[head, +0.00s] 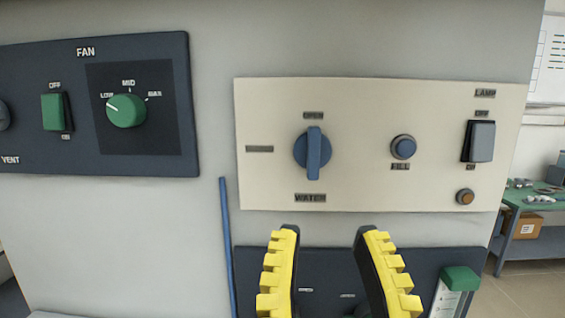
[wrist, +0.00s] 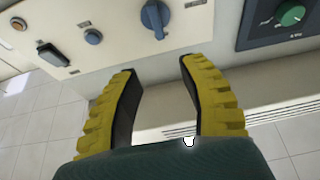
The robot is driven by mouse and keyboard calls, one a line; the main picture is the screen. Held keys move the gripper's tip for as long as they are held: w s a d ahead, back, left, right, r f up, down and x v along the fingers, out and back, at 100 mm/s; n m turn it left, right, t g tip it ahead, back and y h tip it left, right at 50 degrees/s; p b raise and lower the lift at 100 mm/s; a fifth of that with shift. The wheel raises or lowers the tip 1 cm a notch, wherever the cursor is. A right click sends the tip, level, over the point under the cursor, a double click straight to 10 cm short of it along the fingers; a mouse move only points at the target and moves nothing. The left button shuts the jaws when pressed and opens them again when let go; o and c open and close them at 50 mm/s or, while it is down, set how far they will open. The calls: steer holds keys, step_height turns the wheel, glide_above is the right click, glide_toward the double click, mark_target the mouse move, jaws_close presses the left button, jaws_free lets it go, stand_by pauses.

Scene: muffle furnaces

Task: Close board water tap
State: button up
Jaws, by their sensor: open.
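The board water tap (head: 313,152) is a blue round knob with a raised bar handle on a cream panel (head: 265,180). The handle stands upright, in line with the OPEN label above and the WATER label below. A label to its left is too blurred to read. My gripper (head: 326,234) has yellow toothed fingers, spread apart and empty, below the tap in the head view and not touching it. In the wrist view the tap (wrist: 154,18) lies beyond the open fingertips (wrist: 157,68).
Right of the tap are a blue FILL button (head: 403,147), a grey LAMP switch (head: 481,141) and an orange indicator (head: 464,197). A dark FAN panel (head: 180,90) with green controls is at left. A blue rod (head: 226,240) runs down below the cream panel's left edge.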

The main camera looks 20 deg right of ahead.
mark_target(315, 137)
steer(key=p+x, duration=0.4)
steer(key=x, duration=1.2)
steer(key=shift+r, duration=0.15)
